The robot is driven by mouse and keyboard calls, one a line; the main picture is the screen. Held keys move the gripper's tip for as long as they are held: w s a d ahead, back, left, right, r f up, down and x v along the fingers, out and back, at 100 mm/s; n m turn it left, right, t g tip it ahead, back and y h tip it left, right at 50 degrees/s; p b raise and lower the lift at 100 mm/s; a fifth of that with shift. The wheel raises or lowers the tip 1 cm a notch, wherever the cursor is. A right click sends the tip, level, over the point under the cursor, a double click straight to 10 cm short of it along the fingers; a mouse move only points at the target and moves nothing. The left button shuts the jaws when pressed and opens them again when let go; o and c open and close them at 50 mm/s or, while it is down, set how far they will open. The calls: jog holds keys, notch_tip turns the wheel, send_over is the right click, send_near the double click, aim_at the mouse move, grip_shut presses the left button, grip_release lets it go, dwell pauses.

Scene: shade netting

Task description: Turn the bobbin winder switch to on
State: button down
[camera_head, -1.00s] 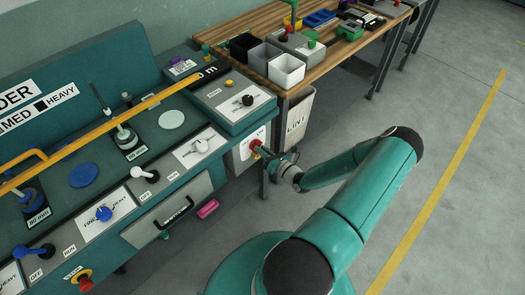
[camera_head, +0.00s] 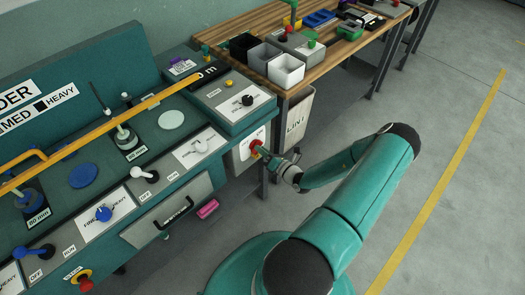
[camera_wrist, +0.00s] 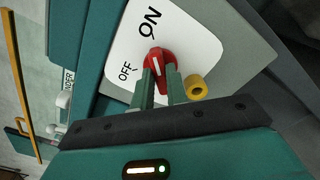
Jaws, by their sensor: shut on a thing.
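The switch is a red knob (camera_wrist: 158,60) on a white plate (camera_wrist: 186,40) marked ON and OFF. It also shows in the head view as a red spot (camera_head: 255,144) at the right end of the teal machine. In the wrist view a white line on the knob runs roughly up the picture, with ON above and OFF to the left. My gripper (camera_wrist: 161,80) has its two fingers shut on the knob from either side. In the head view my gripper (camera_head: 266,154) reaches the knob from the right, and its tips are small there.
A yellow ring-like part (camera_wrist: 196,87) sits close beside the right finger. The machine front (camera_head: 170,210) carries other knobs and a drawer handle. A wooden bench (camera_head: 225,40) with bins stands behind. Open floor (camera_head: 450,150) lies to the right.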

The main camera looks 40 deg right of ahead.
jog(key=c, duration=1.4)
grip_release()
jog(key=shift+s, duration=0.15)
jog(key=s, duration=1.3)
jog(key=shift+s+d, duration=0.2)
jog(key=shift+s, duration=0.1)
jog(key=w+a+r+n+g+y, duration=0.3)
jog(key=a+r+n+g+y, duration=0.2)
jog(key=a+r+n+g, duration=0.45)
jog(key=w+a+r+n+g+y, duration=0.4)
jog(key=a+r+n, duration=0.3)
jog(key=r+n, duration=0.6)
jog(key=s+a+r+n+h, duration=0.4)
jog(key=a+r+n, duration=0.3)
jog(key=r+n, duration=0.3)
jog(key=s+a+r+n+t+h, duration=0.1)
jog(key=s+a+r+n+h, duration=0.3)
jog(key=a+r+n, duration=0.4)
notch_tip(320, 180, up, 3)
jog(key=n+h, duration=0.1)
jog(key=n, duration=0.3)
jog(key=shift+s+f+h, duration=0.15)
jog(key=shift+s+h, duration=0.15)
